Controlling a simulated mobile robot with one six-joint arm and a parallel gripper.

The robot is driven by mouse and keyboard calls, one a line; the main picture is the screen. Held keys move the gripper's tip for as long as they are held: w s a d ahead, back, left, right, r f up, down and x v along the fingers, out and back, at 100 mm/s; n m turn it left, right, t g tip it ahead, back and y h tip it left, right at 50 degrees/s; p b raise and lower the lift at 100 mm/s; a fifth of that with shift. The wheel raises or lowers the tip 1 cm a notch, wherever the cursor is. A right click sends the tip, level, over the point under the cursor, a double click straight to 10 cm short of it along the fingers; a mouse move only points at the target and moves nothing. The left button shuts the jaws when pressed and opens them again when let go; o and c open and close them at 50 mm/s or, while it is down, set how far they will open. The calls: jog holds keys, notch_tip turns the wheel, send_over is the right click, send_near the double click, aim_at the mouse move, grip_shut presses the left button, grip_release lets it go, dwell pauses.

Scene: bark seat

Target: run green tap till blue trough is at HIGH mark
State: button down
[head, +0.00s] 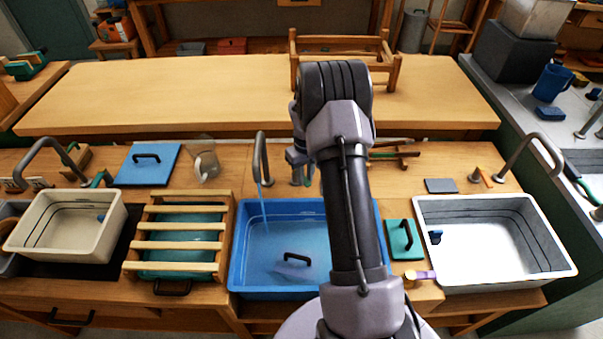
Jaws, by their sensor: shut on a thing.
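The blue trough (237,279) stands at the middle of the bench with water in it. A thin stream falls from the grey spout (262,155) behind it into its left side. A blue piece with a black handle (297,258) lies in the trough. My gripper (299,168) is low behind the trough, just right of the spout, shut on what appears to be the tap's lever. The lever and its colour are mostly hidden by my gripper and arm. My arm also covers the trough's right part. I cannot make out a HIGH mark or the exact level.
A cream basin (112,238) and a slatted rack (180,228) stand to the left. A white basin (425,218) stands to the right, with a green lid (404,239) between it and the trough. A clear jug (204,162) and a blue lid (148,172) lie behind left.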

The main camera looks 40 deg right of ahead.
jog(key=shift+d+n+p, duration=0.45)
jog(key=shift+d+n, duration=0.05)
jog(key=shift+n, duration=0.4)
jog(key=c, duration=1.3)
grip_release()
jog(key=shift+r, duration=0.1)
notch_tip(320, 180, up, 17)
jog(key=p, duration=0.5)
jog(key=shift+r, duration=0.15)
